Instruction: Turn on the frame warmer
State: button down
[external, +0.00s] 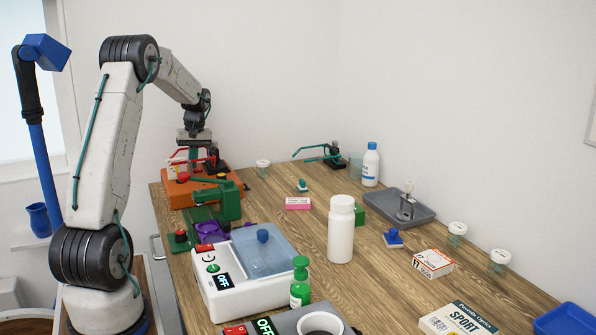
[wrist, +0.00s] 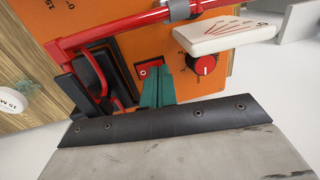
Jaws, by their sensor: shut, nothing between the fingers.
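My gripper (wrist: 157,76) is shut and empty, its teal fingers pointing at the orange unit (wrist: 205,100). In the wrist view the fingertips overlap a small red square button (wrist: 144,72) on it; I cannot tell whether they touch. A red knob (wrist: 204,65) is just right of them. In the external view the orange unit (external: 178,196) is at the far left of the table, under my gripper (external: 193,163). A grey unit (external: 286,324) with a white ring, a red switch and an OFF display is at the bottom edge. No readable label shows which unit is the frame warmer.
A red bar (wrist: 120,25) and a white tag (wrist: 228,33) are close to the fingers. A white unit (external: 238,300) with an OFF display and blue lid stands nearer the camera. A green tool (external: 218,200) and white bottle (external: 341,230) stand on the table.

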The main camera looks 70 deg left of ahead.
jog(key=shift+f, duration=0.25)
jog(key=shift+s+f, duration=0.15)
jog(key=shift+f, duration=0.05)
dwell(0.3)
jog(key=shift+w+r, duration=0.2)
jog(key=shift+w, duration=0.65)
jog(key=shift+r, duration=0.1)
notch_tip(320, 180, up, 14)
jog(key=w, duration=0.1)
jog(key=shift+w, duration=0.35)
